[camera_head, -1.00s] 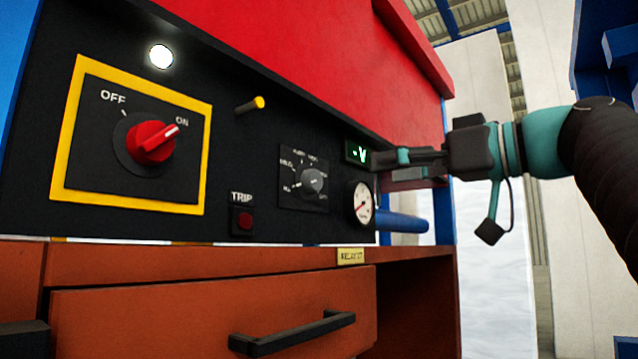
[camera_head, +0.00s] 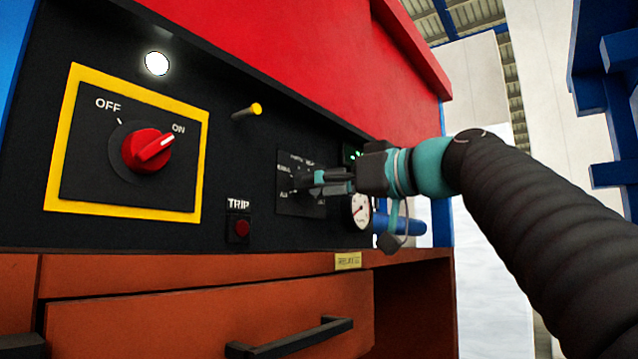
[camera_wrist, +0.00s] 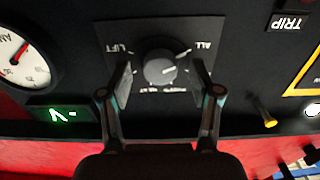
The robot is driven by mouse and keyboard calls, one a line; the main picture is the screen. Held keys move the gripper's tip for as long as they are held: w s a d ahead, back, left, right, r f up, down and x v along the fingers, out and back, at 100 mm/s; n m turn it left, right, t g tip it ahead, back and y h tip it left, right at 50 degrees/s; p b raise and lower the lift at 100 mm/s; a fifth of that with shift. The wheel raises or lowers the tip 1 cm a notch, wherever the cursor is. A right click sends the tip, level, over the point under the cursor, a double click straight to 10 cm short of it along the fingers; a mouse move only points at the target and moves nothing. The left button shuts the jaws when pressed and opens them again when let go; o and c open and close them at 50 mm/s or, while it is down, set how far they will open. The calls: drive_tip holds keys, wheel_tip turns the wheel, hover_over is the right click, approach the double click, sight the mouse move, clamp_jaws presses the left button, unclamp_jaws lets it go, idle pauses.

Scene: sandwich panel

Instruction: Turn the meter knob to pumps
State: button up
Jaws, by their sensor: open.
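The meter knob (camera_wrist: 160,68) is a round grey knob on a dark label plate (camera_wrist: 112,36), seen upside down in the wrist view. LIFT and ALL are readable on the plate; the other labels are too small or partly covered. I cannot tell surely which label the knob's mark points to. My gripper (camera_wrist: 161,72) is open, with one finger on each side of the knob and visible gaps to it. In the head view my gripper (camera_head: 303,182) is in front of the plate (camera_head: 287,207) and hides the knob.
A gauge (camera_head: 359,211) and a lit green display (camera_head: 351,155) sit beside the plate, close to my gripper. A red OFF/ON switch (camera_head: 146,151), a yellow-tipped lever (camera_head: 248,110) and a TRIP button (camera_head: 241,228) are to the left. A drawer handle (camera_head: 290,340) sticks out below.

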drive_tip(key=shift+w+a, duration=0.1)
drive_tip(key=shift+a, duration=0.1)
drive_tip(key=c, duration=1.1)
drive_tip(key=shift+c, duration=0.2)
drive_tip(key=shift+m, duration=0.3)
drive_tip(key=shift+m+p, duration=3.65)
drive_tip(key=shift+m, duration=4.95)
